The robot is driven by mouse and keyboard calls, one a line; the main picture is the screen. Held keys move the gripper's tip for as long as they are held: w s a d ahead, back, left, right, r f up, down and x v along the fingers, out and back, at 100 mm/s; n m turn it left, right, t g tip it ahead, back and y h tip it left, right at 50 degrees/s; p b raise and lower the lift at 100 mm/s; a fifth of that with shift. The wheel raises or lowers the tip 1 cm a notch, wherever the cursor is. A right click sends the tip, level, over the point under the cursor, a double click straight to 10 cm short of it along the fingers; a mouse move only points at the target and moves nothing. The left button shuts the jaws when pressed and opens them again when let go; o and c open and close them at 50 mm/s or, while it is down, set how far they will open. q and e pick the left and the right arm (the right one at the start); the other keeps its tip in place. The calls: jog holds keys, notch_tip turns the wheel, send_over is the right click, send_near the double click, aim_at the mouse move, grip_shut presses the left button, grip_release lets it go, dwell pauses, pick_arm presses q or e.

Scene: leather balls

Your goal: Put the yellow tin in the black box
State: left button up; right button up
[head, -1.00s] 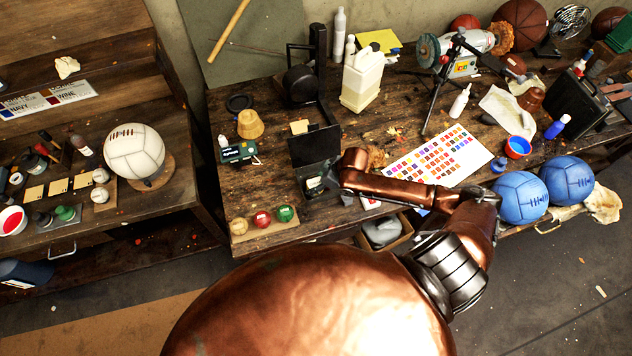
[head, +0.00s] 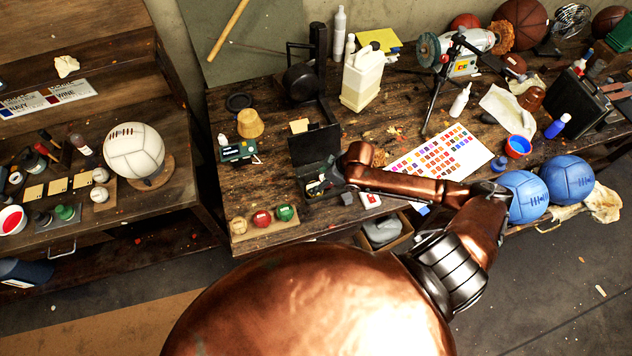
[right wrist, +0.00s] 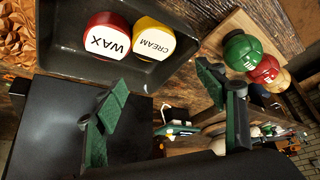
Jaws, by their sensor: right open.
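The yellow tin (right wrist: 153,38), with a white top reading CREAM, lies inside the black box (right wrist: 150,75) in the right wrist view, beside a red tin (right wrist: 107,35) reading WAX. In the head view the black box's raised lid (head: 315,146) shows; my arm and gripper largely hide its inside, and I cannot make out the yellow tin there. My right gripper (right wrist: 160,98) is open, its two fingers apart with nothing between them, near the box and clear of the yellow tin. My left gripper is not in view.
Two blue balls (head: 522,196) sit at the bench's right front. An open drawer is below the front edge.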

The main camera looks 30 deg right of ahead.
jog(key=v, duration=0.9)
jog(key=shift+r, duration=0.3)
jog(key=shift+s+d, duration=0.1)
jog(key=shift+s, duration=0.05)
jog(key=shift+c, duration=0.2)
